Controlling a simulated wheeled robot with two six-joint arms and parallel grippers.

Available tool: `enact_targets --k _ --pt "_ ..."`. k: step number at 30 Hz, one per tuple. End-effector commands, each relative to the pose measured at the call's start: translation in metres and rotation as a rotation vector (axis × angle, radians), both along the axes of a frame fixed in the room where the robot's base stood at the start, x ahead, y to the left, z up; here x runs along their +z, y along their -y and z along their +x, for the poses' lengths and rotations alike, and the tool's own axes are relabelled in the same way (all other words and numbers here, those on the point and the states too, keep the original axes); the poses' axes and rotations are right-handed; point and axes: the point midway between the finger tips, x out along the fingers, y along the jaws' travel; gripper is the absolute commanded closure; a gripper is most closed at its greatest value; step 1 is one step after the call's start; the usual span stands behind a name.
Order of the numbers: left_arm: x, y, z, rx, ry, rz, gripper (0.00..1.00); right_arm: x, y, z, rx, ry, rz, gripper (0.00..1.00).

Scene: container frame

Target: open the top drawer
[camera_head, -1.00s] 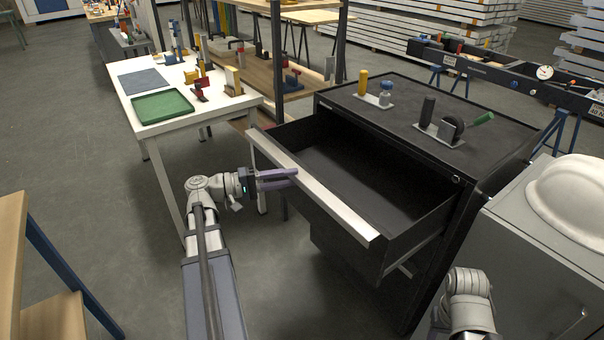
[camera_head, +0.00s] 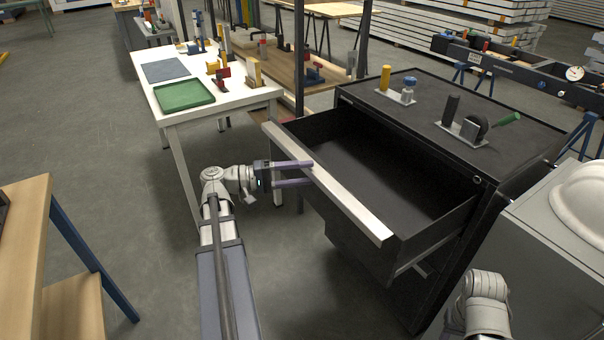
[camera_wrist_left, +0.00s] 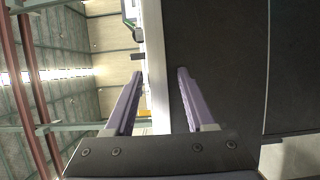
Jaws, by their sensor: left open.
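The top drawer (camera_head: 385,178) of the black cabinet (camera_head: 455,110) is pulled well out and looks empty inside. Its front has a long silver strip (camera_head: 335,190) along the top edge. My left gripper (camera_head: 311,172) is open at the outer side of this front, near its middle. In the left wrist view, the open fingers (camera_wrist_left: 160,75) lie on either side of the silver strip (camera_wrist_left: 155,60), with nothing clamped between them. Whether a finger touches the drawer front, I cannot tell. Only a link of my right arm shows at the bottom right; its gripper is out of view.
A white table (camera_head: 180,110) with a green tray (camera_head: 184,95) stands behind left. A grey cabinet (camera_head: 550,235) is close on the right.

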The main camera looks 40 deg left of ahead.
Motion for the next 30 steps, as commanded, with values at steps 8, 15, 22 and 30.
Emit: enact_targets --k 8,15,22,30 --pt "0.000 -0.023 -0.023 0.004 0.000 0.000 0.45 0.000 0.000 0.000 0.000 0.000 0.000 0.50" --pt "0.000 -0.046 -0.048 0.002 0.000 0.000 0.45 0.000 0.000 0.000 0.000 0.000 0.000 0.50" --pt "0.000 -0.053 -0.058 -0.001 0.000 0.000 0.45 0.000 0.000 0.000 0.000 0.000 0.000 0.50" --pt "0.000 -0.052 -0.058 -0.001 0.000 0.000 0.45 0.000 0.000 0.000 0.000 0.000 0.000 0.50"
